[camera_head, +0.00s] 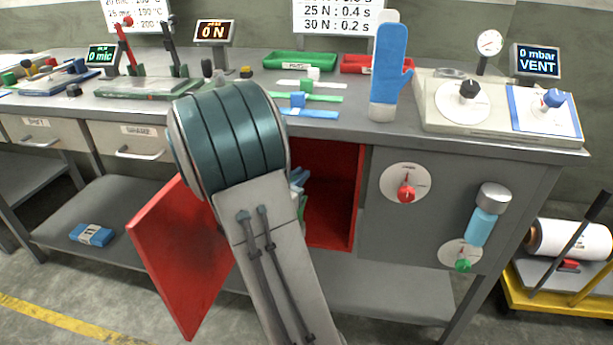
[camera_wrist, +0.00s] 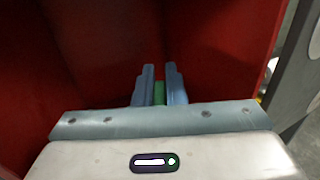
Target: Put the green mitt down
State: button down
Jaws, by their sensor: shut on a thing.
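The green mitt shows only as a thin green strip (camera_wrist: 159,93) between the two fingers of my gripper (camera_wrist: 159,80) in the wrist view. The gripper is shut on it. In the head view my gripper (camera_head: 298,178) is at the open red cabinet (camera_head: 331,200) under the bench, partly hidden by my arm. A small bit of green (camera_head: 303,207) shows below the fingers there. Most of the mitt is hidden. I cannot tell whether it touches the cabinet floor.
The red cabinet door (camera_head: 178,262) hangs open at the left. A blue mitt (camera_head: 389,68) stands upright on the bench. Right of the opening are a red-knob dial (camera_head: 406,184) and a blue-and-grey cylinder (camera_head: 485,212). A blue packet (camera_head: 91,235) lies on the lower shelf.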

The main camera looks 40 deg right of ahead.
jog(key=w+d+f+b, duration=0.3)
jog(key=w+d, duration=0.4)
jog(key=d, duration=0.1)
jog(key=shift+w+d+f, duration=0.2)
jog(key=shift+d+f, duration=0.05)
jog(key=shift+d, duration=0.1)
jog(key=shift+b, duration=0.3)
jog(key=shift+f, duration=0.2)
jog(key=c, duration=1.5)
grip_release()
jog(key=shift+r, duration=0.1)
